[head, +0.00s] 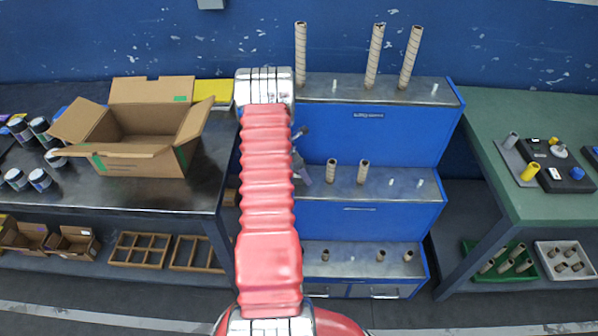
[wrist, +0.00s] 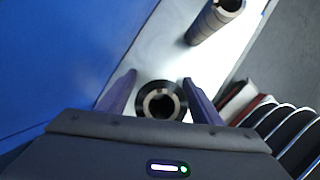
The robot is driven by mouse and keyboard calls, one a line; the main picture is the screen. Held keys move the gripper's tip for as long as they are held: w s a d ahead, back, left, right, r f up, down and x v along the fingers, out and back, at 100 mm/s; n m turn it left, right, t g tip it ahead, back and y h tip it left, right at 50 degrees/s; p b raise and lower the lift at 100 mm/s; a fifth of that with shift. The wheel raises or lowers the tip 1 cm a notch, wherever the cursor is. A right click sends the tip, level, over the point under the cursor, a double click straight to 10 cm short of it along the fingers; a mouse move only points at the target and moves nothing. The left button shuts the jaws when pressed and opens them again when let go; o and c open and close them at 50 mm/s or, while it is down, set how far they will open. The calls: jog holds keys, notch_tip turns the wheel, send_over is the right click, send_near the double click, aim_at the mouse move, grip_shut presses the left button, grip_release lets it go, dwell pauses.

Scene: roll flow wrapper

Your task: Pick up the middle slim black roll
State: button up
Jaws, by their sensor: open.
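In the wrist view a black roll (wrist: 180,102) with a pale ring around a dark hollow core stands on a light metal shelf top, seen nearly end-on. My gripper (wrist: 158,80) is open, with one finger on each side of this roll. I cannot tell whether the fingers touch it. In the head view my gripper (head: 303,155) is mostly behind my red arm at the left of the middle step, and the black roll is not clearly visible there.
A blue stepped cabinet (head: 375,136) holds tall tubes (head: 374,57) on top, two shorter tubes (head: 331,171) on the middle step, and small ones below. Another tube (wrist: 213,20) stands up and right of my gripper. An open carton (head: 135,165) is on the left bench.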

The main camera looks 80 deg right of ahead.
dwell(0.5)
jog(key=c, duration=1.3)
jog(key=shift+o, duration=0.2)
jog(key=shift+r, duration=0.15)
notch_tip(320, 180, up, 10)
jog(key=shift+f, duration=0.1)
